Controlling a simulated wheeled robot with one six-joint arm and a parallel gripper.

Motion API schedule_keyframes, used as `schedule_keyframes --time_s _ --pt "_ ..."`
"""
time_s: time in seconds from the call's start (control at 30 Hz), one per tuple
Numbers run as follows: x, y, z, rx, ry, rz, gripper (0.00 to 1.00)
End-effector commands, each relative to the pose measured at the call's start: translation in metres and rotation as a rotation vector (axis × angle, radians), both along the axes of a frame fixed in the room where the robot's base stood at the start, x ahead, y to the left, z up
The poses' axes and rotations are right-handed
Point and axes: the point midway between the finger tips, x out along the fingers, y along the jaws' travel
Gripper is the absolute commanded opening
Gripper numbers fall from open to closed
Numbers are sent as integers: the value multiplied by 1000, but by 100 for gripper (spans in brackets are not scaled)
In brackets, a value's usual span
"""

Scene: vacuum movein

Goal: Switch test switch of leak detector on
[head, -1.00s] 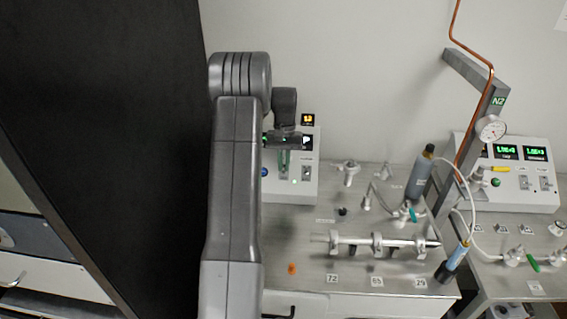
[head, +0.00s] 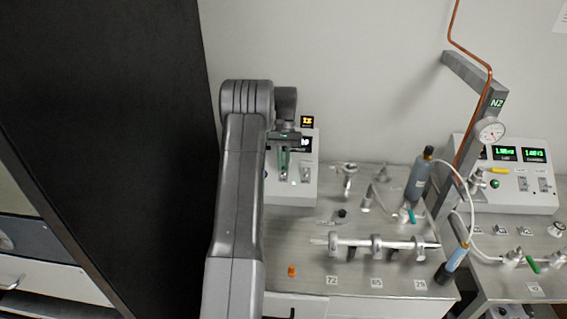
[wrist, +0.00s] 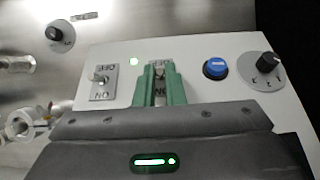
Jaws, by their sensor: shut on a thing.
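The leak detector appears to be the white box (head: 308,190) behind my arm, with small displays, a blue button and toggle switches. My gripper (head: 284,170) is in front of its panel. In the wrist view the green fingers (wrist: 161,92) are closed around a toggle switch on a labelled plate, between a second switch (wrist: 99,80) and the blue button (wrist: 215,68). The fingers hide most of the gripped switch, so its lever position is unclear. A green lamp (wrist: 133,62) is lit near it. That second switch also shows in the head view (head: 306,174).
A black knob (wrist: 266,66) is at the panel's right in the wrist view. The bench (head: 385,270) holds a metal rod on clamps (head: 376,243), a grey bottle (head: 420,178) and an orange piece (head: 291,271). A second instrument (head: 520,190) stands farther right.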

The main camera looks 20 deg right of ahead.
Motion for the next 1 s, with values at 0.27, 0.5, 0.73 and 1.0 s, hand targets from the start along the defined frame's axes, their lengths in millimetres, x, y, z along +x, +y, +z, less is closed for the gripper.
schedule_keyframes --time_s 0.27,0.5,0.73,1.0 --pt "0 0 0 0 -1 0 30" --pt "0 0 3 -1 -2 0 30" --pt "1 0 38 -3 -5 0 30" --pt "0 0 91 -1 -3 0 30"
